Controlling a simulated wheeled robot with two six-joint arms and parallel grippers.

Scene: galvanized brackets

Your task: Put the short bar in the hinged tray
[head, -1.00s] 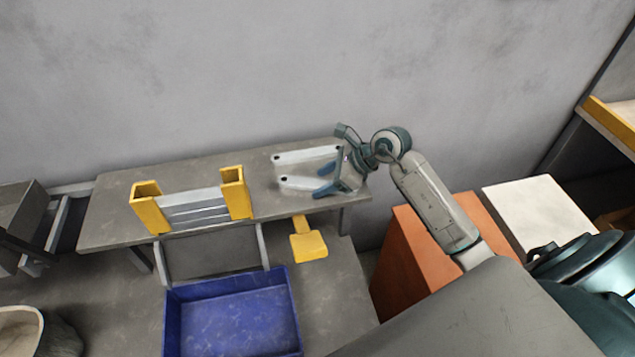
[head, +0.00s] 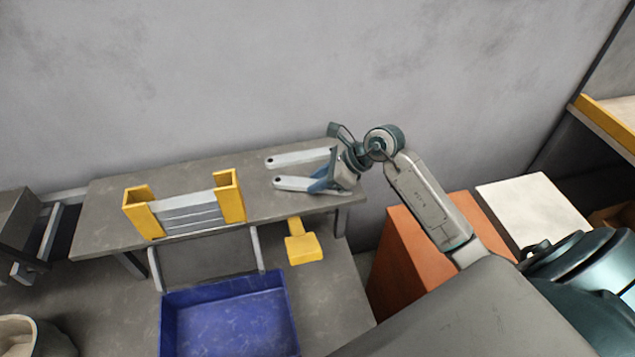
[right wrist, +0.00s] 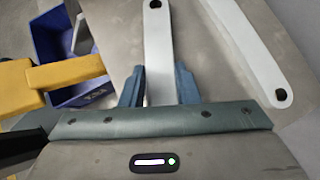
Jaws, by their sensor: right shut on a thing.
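Two pale metal bars with holes lie on the grey table (head: 100,225) at its right end, a far bar (head: 296,158) and a near bar (head: 293,184). My right gripper (head: 322,181) is shut on the near bar, at its right end. The near bar (right wrist: 158,50) also shows between the blue fingers in the right wrist view, with the far bar (right wrist: 247,45) apart to its right. I cannot tell which bar is shorter, or whether the held one is off the table. An open blue tray (head: 168,325) stands low in front of the table; its hinge is not clear. My left gripper is not in view.
A rack with yellow ends (head: 230,197) and several grey slats stands on the table left of the bars. A yellow paddle-like piece (head: 303,249) juts out at the front edge. An orange block (head: 400,255) and a white-topped block (head: 527,208) stand right.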

